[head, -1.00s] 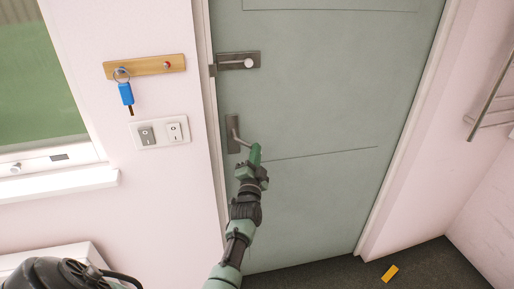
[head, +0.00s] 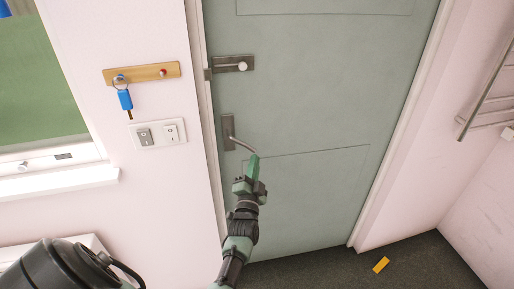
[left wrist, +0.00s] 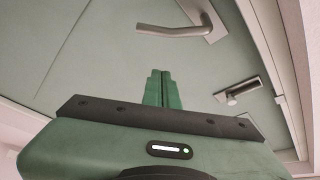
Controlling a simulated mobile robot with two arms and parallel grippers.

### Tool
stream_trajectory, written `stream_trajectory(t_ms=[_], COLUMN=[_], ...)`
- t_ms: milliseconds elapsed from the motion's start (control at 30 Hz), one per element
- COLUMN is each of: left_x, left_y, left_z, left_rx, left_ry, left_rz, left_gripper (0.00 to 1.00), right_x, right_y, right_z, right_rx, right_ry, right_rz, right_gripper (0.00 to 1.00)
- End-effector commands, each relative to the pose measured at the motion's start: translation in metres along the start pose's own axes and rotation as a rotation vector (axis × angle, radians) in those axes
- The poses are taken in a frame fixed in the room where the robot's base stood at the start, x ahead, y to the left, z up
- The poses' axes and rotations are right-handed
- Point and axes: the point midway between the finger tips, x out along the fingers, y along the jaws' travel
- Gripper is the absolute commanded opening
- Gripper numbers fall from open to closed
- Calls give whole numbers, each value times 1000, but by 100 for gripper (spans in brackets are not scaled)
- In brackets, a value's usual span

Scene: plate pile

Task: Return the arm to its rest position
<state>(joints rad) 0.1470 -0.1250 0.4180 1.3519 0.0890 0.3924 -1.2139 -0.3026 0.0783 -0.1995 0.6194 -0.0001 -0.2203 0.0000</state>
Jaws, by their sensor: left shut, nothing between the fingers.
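My left gripper (head: 254,168) is shut and empty. It stands in front of the grey-green door (head: 310,100), just below and to the right of the door's lever handle (head: 230,133) in the head view. In the left wrist view its green fingers (left wrist: 160,82) are together, with the lever handle (left wrist: 178,29) beyond them and a visible gap between. My right gripper is not in view.
A sliding bolt (head: 232,64) sits above the handle. A wooden key rack (head: 142,73) with a blue-tagged key (head: 125,99) hangs on the wall, above a switch plate (head: 157,134). A window sill (head: 60,188) is at left. A yellow block (head: 381,264) lies on the dark floor.

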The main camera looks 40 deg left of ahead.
Motion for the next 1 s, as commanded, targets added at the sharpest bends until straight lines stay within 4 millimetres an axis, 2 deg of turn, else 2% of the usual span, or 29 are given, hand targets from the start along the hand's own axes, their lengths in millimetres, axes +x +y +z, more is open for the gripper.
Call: stream_trajectory(t_ms=[100, 200, 400, 800, 867, 967, 1000], left_x=[-13, -18, -19, -20, -24, -40, -50], left_y=[1, 0, 1, 4, 13, 49, 69], left_z=[-1, -1, 0, 0, 3, 12, 17], left_rx=[-1, 0, 0, -3, -13, -50, -73], left_ry=[-1, 1, 1, 0, -2, -11, -19], left_rz=[2, 0, -1, 6, 31, 123, 177], left_gripper=[0, 0, 0, 0, 0, 0, 0], right_x=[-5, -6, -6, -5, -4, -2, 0], right_y=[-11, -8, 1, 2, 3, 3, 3], right_z=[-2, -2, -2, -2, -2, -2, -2], right_rx=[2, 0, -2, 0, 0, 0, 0], right_ry=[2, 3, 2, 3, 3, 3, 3], right_rz=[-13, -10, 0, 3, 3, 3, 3], right_gripper=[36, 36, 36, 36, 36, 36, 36])
